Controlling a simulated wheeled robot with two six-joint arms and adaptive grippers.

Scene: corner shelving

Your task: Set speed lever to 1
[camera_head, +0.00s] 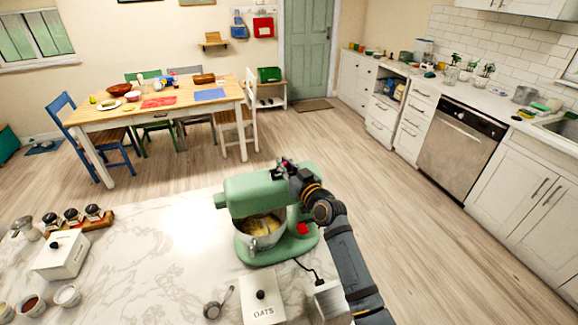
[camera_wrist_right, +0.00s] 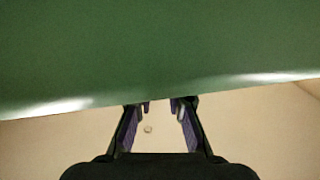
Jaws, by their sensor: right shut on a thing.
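A green stand mixer (camera_head: 245,190) stands on the marble counter, with a metal bowl (camera_head: 262,238) of yellowish contents under its head. My right gripper (camera_head: 283,168) is at the side of the mixer head near its rear top. In the right wrist view the green housing (camera_wrist_right: 150,50) fills the upper part, and the fingertips (camera_wrist_right: 160,106) reach its lower edge. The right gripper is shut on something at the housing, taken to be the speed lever. The lever itself and its setting are hidden. My left gripper is in neither view.
A white OATS canister (camera_head: 262,298) and a dark scoop (camera_head: 217,303) stand in front of the mixer. A white canister (camera_head: 62,255) and a spice rack (camera_head: 78,220) are at the left. The middle left of the counter (camera_head: 165,245) is clear.

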